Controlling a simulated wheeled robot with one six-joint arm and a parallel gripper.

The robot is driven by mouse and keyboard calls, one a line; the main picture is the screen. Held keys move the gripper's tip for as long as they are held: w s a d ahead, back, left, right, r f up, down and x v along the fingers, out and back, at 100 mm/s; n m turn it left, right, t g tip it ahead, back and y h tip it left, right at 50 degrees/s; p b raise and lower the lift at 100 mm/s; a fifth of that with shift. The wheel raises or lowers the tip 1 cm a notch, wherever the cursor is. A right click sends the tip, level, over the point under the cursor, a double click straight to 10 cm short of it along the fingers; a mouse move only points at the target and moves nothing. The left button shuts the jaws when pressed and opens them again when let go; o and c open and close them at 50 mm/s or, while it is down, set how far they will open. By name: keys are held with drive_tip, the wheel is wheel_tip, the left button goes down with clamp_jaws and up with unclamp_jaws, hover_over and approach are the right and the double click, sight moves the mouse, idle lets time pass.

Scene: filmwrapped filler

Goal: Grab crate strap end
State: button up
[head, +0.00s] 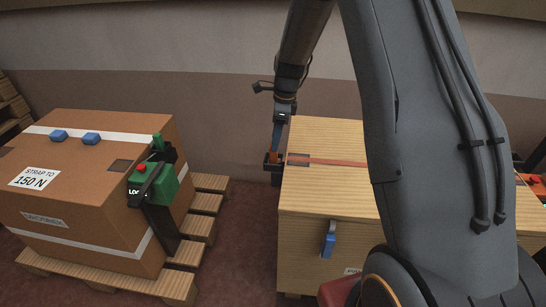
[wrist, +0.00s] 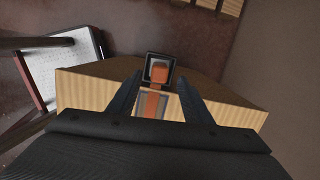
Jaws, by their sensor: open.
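The light wooden crate (head: 325,190) stands right of centre in the head view, with an orange strap (head: 335,161) across its top. In the wrist view, the strap end (wrist: 159,72) is an orange tab in a dark square frame just past the crate's edge. The strap (wrist: 151,106) runs back from it over a grey plate. My gripper (head: 275,150) points down at the crate's left edge. In the wrist view, my gripper (wrist: 160,80) is open, with one finger on each side of the strap end. I cannot tell whether they touch it.
A brown carton (head: 75,190) with a green strapping tool (head: 155,185) sits on a wooden pallet (head: 185,255) at left. A blue clip (head: 329,243) is on the crate's front. Bare floor (head: 235,235) lies between pallet and crate. My arm hides much of the crate's right side.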

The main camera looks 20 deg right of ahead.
sight(273, 156)
drive_tip(key=shift+w+a+f+p, duration=0.15)
drive_tip(key=shift+f+p, duration=0.1)
drive_tip(key=shift+f, duration=0.55)
drive_tip(key=shift+s+a+f+p, duration=0.15)
drive_tip(key=shift+f+p, duration=0.1)
drive_tip(key=shift+f, duration=0.6)
drive_tip(key=shift+w+a+f+p, duration=0.15)
drive_tip(key=shift+f+p, duration=0.1)
drive_tip(key=shift+f, duration=0.55)
clamp_jaws()
